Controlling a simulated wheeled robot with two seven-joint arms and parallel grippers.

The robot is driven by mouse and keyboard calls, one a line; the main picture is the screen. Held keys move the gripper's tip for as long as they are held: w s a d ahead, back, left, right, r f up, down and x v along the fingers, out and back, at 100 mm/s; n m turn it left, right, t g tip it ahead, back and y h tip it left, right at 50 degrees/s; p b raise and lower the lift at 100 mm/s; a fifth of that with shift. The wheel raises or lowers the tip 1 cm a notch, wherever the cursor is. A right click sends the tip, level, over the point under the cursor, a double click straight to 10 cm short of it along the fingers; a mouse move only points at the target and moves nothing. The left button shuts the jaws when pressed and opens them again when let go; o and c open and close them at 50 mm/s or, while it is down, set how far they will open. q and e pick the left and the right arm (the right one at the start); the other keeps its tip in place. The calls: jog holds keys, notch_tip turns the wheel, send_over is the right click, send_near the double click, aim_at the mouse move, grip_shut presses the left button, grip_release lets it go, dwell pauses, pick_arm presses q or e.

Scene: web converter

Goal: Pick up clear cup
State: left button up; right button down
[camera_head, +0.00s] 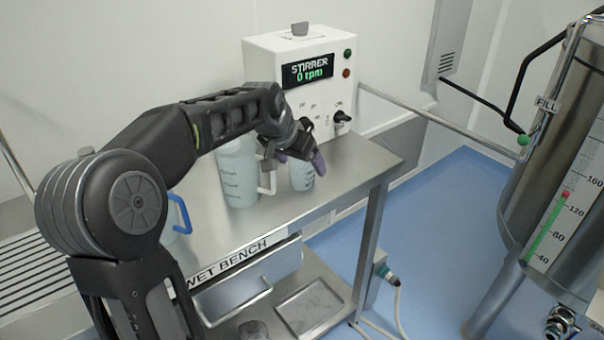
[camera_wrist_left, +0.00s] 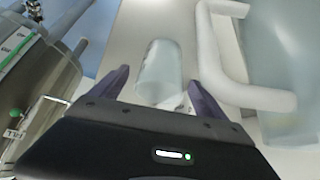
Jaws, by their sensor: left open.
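The clear cup (camera_head: 302,179) is a small see-through beaker with graduation marks, standing on the steel wet bench (camera_head: 353,160). My left gripper (camera_head: 300,158) is at the cup from above, with purple fingers open. In the left wrist view the cup (camera_wrist_left: 158,75) shows between the two spread fingers (camera_wrist_left: 157,80), with gaps beside it; I see no grip on it. The fingers partly cover the cup's top in the head view. My right gripper is not in view.
A larger white-handled jug (camera_head: 238,178) stands close beside the cup; its handle (camera_wrist_left: 235,75) is near one finger. A blue-handled jug (camera_head: 180,215) stands further left. The stirrer box (camera_head: 290,65) is behind. A tray (camera_head: 312,305) lies on the lower shelf. A steel tank (camera_head: 520,190) stands right.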

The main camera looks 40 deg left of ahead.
pick_arm(q)
jog(key=shift+c, duration=0.2)
dwell(0.3)
jog(key=c, duration=1.4)
notch_tip(320, 180, up, 10)
jog(key=shift+p, duration=0.4)
